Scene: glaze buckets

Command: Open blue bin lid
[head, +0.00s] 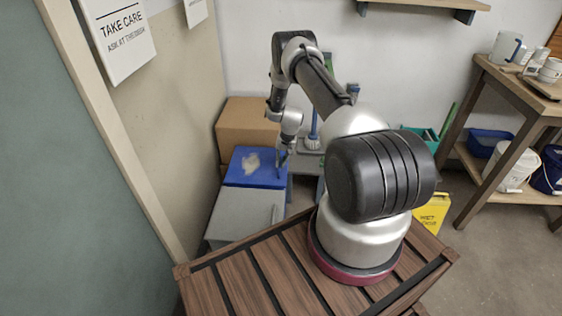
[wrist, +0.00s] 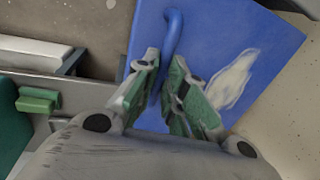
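The blue bin lid (head: 257,168) looks flat and shut in the head view, with a pale worn patch on top. In the wrist view the blue lid (wrist: 225,40) fills much of the upper right, with a blue bar handle (wrist: 173,28) standing on it. My gripper (wrist: 165,62) has its two green-grey fingers close together, one on each side of the handle's near part. They appear closed on it, though the contact is partly hidden. In the head view my gripper (head: 282,162) is at the lid's right edge.
A grey bin (head: 235,215) stands in front of the blue one, and a cardboard box (head: 246,122) stands behind it. The wall is close on the left. A yellow floor sign (head: 432,213) and a wooden shelf (head: 520,95) with buckets are on the right.

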